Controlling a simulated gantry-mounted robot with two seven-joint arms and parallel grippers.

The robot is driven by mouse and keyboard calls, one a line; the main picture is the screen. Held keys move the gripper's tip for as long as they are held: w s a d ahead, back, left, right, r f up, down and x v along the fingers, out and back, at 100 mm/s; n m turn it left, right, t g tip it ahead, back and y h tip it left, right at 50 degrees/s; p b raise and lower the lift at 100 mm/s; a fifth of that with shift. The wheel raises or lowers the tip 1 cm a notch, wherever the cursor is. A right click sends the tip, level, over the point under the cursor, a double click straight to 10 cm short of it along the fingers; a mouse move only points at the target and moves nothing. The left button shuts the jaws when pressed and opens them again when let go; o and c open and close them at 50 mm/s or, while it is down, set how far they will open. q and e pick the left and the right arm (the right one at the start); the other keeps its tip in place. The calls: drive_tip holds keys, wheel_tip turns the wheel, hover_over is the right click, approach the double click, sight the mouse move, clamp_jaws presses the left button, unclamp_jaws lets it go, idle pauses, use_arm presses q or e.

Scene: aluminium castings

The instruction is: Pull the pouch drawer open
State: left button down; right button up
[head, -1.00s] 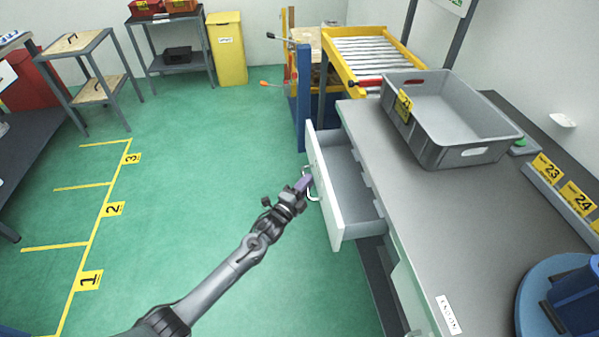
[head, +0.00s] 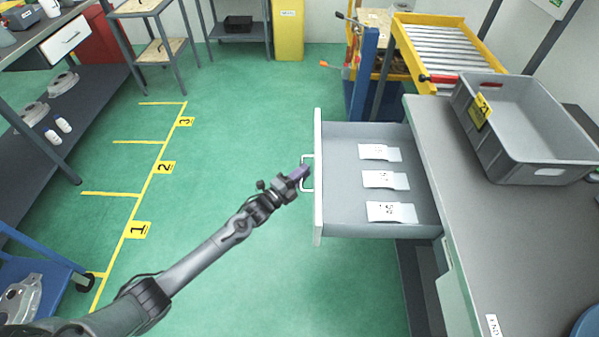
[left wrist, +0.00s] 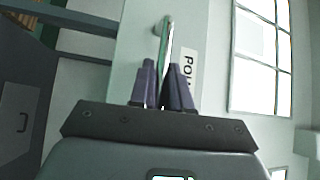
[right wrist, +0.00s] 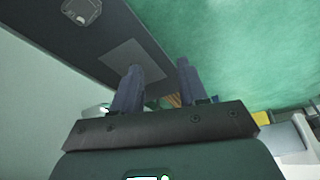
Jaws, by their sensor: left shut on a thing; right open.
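The pouch drawer (head: 350,215) stands well out from the grey workbench, and white pouches (head: 385,180) lie inside it in a row. Its metal bar handle (head: 304,172) is on the white front panel (head: 318,215). My left gripper (head: 302,173) is at this handle. In the left wrist view my left gripper (left wrist: 166,85) is shut on the handle (left wrist: 165,45), beside a label partly hidden by a finger, reading "POU". My right gripper (right wrist: 156,88) is open and empty in the right wrist view, away from the drawer; it is not in the head view.
A grey tote (head: 520,130) stands on the workbench (head: 475,235). A yellow-framed roller conveyor (head: 450,60) and a blue post (head: 364,80) are beyond the drawer. Green floor (head: 240,130) left of the drawer is clear.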

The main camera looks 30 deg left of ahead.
idle(0.3)
use_arm(q)
drive_tip(key=c, duration=1.2)
unclamp_jaws()
drive_tip(key=p+v, duration=0.2)
drive_tip(key=v, duration=0.8)
drive_tip(key=shift+s+p, duration=0.35)
drive_tip(key=shift+p, duration=0.05)
drive_tip(key=shift+a, duration=0.15)
